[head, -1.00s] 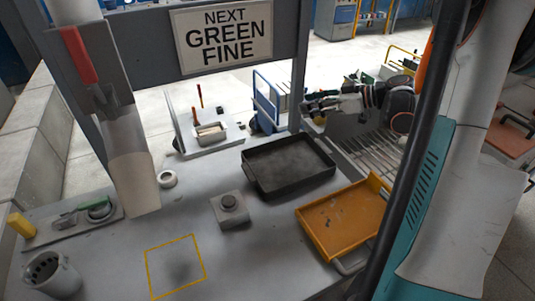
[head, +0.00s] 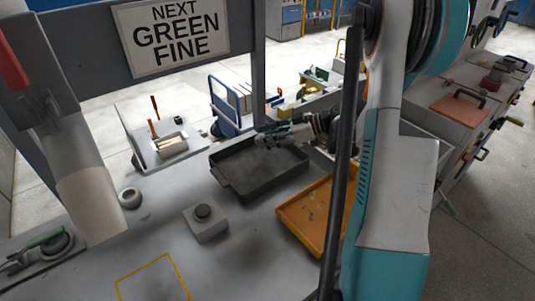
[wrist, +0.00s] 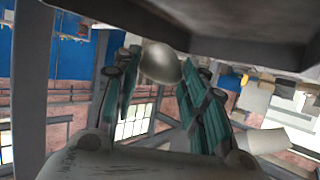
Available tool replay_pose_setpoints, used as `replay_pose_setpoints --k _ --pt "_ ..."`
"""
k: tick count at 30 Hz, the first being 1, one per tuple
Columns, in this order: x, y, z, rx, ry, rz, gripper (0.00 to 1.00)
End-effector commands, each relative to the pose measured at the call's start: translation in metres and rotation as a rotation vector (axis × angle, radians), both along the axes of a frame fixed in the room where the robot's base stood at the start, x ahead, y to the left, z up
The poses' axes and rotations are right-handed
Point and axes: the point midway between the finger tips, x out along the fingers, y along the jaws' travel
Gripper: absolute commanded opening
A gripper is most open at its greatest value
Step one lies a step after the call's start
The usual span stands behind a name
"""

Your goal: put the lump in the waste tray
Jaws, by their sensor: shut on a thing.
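My gripper (wrist: 163,95) is shut on a smooth, rounded grey lump (wrist: 160,63), held between its green-grey fingers in the wrist view. In the head view my gripper (head: 266,138) is at the far right part of the dark tray (head: 231,194), pointing left; the lump cannot be made out there. The dark tray has a grey, dusty inside. An orange-yellow tray (head: 291,214) with small scraps in it stands nearer and to the right, partly hidden by my arm. I see no label telling which tray is for waste.
A grey block with a round knob (head: 204,224) stands in front of the dark tray. A yellow outlined square (head: 152,280) on the bench is empty.

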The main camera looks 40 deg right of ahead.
Motion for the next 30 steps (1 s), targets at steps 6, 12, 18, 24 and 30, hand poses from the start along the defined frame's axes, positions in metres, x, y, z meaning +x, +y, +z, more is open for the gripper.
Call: replay_pose_setpoints --k 6,12,18,24,30 --pt "0.0 0.0 -0.015 0.0 0.0 0.0 0.13" --pt "0.0 0.0 -0.041 0.0 0.0 0.0 0.13" --pt "0.0 0.0 -0.055 0.0 0.0 0.0 0.13" --pt "0.0 0.0 -0.054 0.0 0.0 0.0 0.13" --pt "0.0 0.0 -0.056 0.0 0.0 0.0 0.6"
